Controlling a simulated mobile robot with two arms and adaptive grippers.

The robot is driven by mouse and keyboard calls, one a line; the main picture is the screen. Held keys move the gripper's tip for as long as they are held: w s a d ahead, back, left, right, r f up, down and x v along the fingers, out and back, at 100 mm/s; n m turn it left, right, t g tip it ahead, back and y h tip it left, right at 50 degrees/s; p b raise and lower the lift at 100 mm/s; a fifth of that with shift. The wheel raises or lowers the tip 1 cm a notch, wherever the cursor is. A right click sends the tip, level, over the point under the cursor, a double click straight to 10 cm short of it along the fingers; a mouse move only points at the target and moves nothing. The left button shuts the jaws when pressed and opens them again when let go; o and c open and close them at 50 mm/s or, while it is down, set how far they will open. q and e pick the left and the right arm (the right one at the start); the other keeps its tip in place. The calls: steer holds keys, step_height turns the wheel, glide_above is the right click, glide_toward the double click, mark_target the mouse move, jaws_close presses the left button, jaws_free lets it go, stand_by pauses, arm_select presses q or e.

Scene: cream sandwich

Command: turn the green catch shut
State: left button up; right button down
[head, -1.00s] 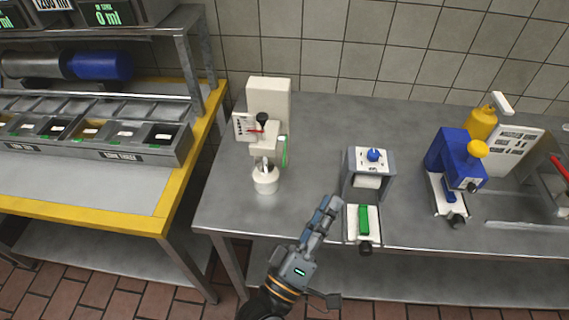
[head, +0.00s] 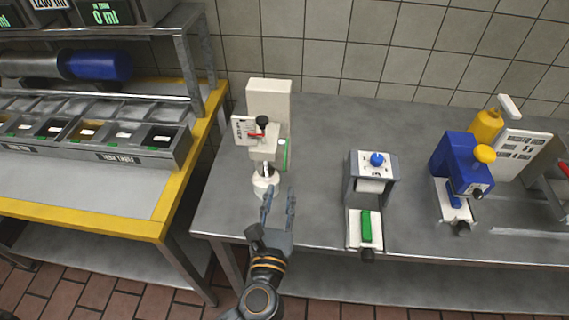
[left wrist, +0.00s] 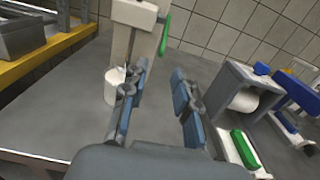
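A green piece (head: 283,154) stands upright on the right side of the white dispenser (head: 268,96); it also shows in the left wrist view (left wrist: 164,36). A second green piece, a bar (head: 366,226), lies along the white front plate of the grey press (head: 389,176), and shows in the left wrist view (left wrist: 245,149). I cannot tell which is the catch. My left gripper (head: 280,193) is open and empty, in front of and below the dispenser, apart from both green pieces. Its spread fingers also show in the left wrist view (left wrist: 160,80). My right gripper is not in view.
A white pot (head: 263,183) stands under the dispenser, close to my left fingers. A blue machine (head: 457,161) and a yellow bottle (head: 485,126) stand to the right. A yellow-edged table (head: 80,217) with bins is at left. Bare steel counter (head: 318,150) lies between dispenser and press.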

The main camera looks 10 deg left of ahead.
mark_target(284, 169)
arm_select(q)
steer(key=w+p, duration=0.1)
steer(key=w, duration=0.7)
steer(key=shift+w+p, duration=0.2)
steer(key=shift+p, duration=0.15)
jaws_close()
